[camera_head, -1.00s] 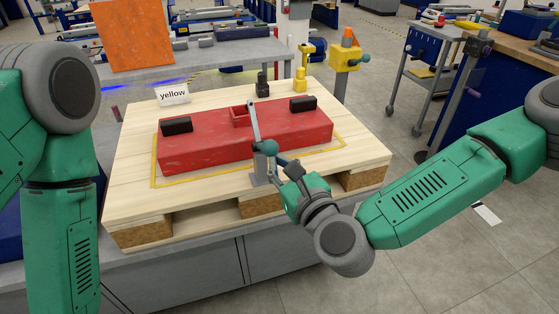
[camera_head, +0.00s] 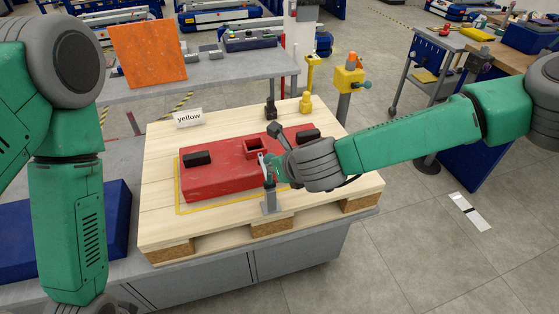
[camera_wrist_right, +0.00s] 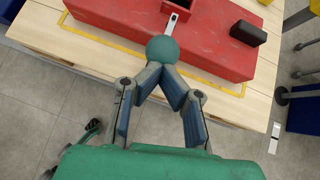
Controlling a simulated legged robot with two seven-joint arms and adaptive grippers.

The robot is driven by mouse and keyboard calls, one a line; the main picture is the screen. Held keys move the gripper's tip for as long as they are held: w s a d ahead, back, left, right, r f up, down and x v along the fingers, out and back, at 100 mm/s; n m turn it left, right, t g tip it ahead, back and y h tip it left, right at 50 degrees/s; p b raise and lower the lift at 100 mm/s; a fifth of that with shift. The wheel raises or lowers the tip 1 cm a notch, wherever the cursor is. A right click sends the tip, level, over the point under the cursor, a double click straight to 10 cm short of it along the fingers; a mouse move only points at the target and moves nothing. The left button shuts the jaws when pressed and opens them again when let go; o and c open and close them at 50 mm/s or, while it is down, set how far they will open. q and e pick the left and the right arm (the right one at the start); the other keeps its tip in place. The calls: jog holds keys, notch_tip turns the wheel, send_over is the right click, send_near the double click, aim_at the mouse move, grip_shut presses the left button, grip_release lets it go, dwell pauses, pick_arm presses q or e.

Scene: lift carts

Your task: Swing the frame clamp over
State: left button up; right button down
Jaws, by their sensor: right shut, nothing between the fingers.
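The frame clamp is a grey post (camera_head: 269,201) at the pallet's front edge. Its light metal bar (camera_head: 263,160) reaches toward the red frame (camera_head: 215,181); the bar also shows in the right wrist view (camera_wrist_right: 172,22). A round teal knob (camera_wrist_right: 162,48) shows there, over the frame's near edge. My right gripper (camera_wrist_right: 158,73) is shut, with its fingertips at the knob; I cannot tell if they touch. In the head view my right wrist hides much of the knob and the frame's right part. My left arm hangs at the left, its fingers out of sight.
The frame lies on a wooden pallet (camera_head: 165,228), inside a yellow outline. Black pads sit on the frame. A black clamp (camera_head: 271,110) and a yellow one (camera_head: 305,103) stand behind it. A sign reading "yellow" (camera_head: 189,118) stands at the back left.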

jog(key=shift+w+a+r, duration=0.15)
jog(key=shift+w, duration=0.4)
jog(key=shift+w+a+r, duration=0.1)
jog(key=shift+w+r, duration=0.05)
jog(key=shift+w, duration=0.35)
jog(key=shift+a, duration=0.1)
